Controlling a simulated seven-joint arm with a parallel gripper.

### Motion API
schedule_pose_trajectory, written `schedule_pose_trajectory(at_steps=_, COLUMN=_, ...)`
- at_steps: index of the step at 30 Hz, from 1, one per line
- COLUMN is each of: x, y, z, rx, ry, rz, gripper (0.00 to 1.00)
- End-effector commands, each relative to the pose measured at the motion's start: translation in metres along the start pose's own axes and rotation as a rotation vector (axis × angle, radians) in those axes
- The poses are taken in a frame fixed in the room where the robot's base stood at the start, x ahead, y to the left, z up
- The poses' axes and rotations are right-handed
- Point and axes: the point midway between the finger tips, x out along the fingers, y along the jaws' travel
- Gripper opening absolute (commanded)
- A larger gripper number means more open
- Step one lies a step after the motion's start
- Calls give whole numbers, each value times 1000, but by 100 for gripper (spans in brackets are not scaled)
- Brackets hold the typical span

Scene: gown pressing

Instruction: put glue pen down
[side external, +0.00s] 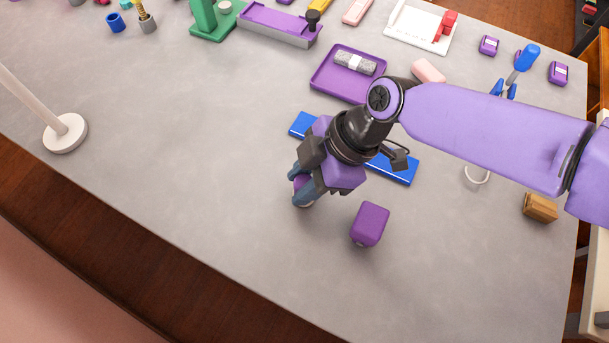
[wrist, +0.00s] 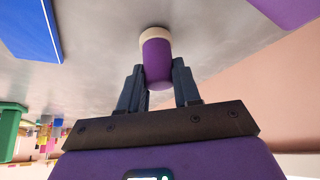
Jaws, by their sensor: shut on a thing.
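The glue pen appears to be the short purple cylinder with a cream end (wrist: 157,55) in the wrist view. My gripper (wrist: 157,80) is shut on it, one dark finger on each side. Its cream end points away from my palm, toward the grey tabletop. In the side view my gripper (side external: 304,190) points down over the open middle of the table, and its fingers mostly hide the pen. I cannot tell whether the cream end touches the table.
A purple block (side external: 370,224) stands just right of my gripper. A blue flat bar (side external: 399,168) lies behind it, partly hidden by my arm. A purple tray (side external: 326,88) holds a grey roll (side external: 355,62). A white stand (side external: 65,133) is far left. The grey table (side external: 200,190) is clear left of my gripper.

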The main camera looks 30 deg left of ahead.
Motion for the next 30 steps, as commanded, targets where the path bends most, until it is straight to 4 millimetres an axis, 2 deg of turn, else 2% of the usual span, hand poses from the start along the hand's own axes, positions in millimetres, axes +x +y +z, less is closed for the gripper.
schedule_pose_trajectory(at_steps=3, x=3, y=0, z=2, rx=0, ry=0, rz=0, gripper=0)
schedule_pose_trajectory(at_steps=4, x=2, y=0, z=2, rx=0, ry=0, rz=0, gripper=42)
schedule_pose_trajectory(at_steps=6, x=2, y=0, z=2, rx=0, ry=0, rz=0, gripper=58)
schedule_pose_trajectory(at_steps=17, x=-2, y=0, z=-1, rx=0, ry=1, rz=1, gripper=58)
schedule_pose_trajectory(at_steps=23, x=-30, y=1, z=0, rx=0, ry=2, rz=3, gripper=58)
schedule_pose_trajectory(at_steps=30, x=-79, y=1, z=0, rx=-1, ry=1, rz=3, gripper=58)
